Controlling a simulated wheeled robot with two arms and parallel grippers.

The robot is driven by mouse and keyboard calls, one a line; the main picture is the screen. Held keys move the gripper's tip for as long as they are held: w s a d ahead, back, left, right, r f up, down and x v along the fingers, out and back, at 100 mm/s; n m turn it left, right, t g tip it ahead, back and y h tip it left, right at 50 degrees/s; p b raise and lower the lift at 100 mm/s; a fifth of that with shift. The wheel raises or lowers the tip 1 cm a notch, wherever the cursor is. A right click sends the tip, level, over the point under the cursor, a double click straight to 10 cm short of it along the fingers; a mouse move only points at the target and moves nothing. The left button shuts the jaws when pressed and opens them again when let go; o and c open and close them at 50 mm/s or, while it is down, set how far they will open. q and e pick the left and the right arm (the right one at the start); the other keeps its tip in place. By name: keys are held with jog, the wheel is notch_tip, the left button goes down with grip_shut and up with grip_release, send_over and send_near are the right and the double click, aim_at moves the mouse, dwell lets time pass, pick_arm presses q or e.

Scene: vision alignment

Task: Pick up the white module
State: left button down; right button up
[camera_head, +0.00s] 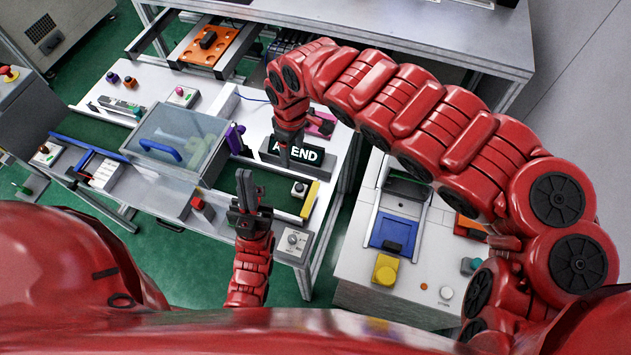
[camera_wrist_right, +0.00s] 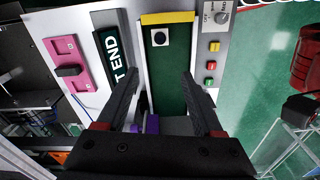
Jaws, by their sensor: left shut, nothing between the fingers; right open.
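The white module (camera_head: 299,188), a small white block with a round black top, sits on the green belt near its right end, by the yellow strip. It also shows in the right wrist view as a white square with a black disc (camera_wrist_right: 160,37), at the top of the belt. My right gripper (camera_head: 284,160) points down over the black END sign in the head view. In the right wrist view its fingers (camera_wrist_right: 161,80) are spread, with nothing between them, and the module lies beyond their tips. My left gripper (camera_head: 244,180) is shut and empty, left of the module.
The black END sign (camera_head: 291,153) stands close beside the belt. A purple part (camera_head: 236,138) is to the left. A clear-lidded box (camera_head: 178,142) stands further left. A control box with a knob (camera_head: 293,241) is at the belt's front right.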

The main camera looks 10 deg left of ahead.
jog(key=b, duration=0.5)
send_over(299, 187)
notch_tip(299, 187, down, 7)
notch_tip(299, 187, down, 5)
jog(key=shift+s+a+f+p, duration=0.1)
jog(key=shift+s+p, duration=0.05)
jog(key=shift+p, duration=0.7)
jog(key=shift+f+p, duration=0.35)
jog(key=shift+f, duration=0.1)
notch_tip(299, 187, down, 3)
jog(key=shift+f+p, duration=0.1)
jog(key=shift+p, duration=0.5)
jog(key=shift+w+f, duration=0.2)
jog(key=shift+f, duration=0.35)
grip_shut()
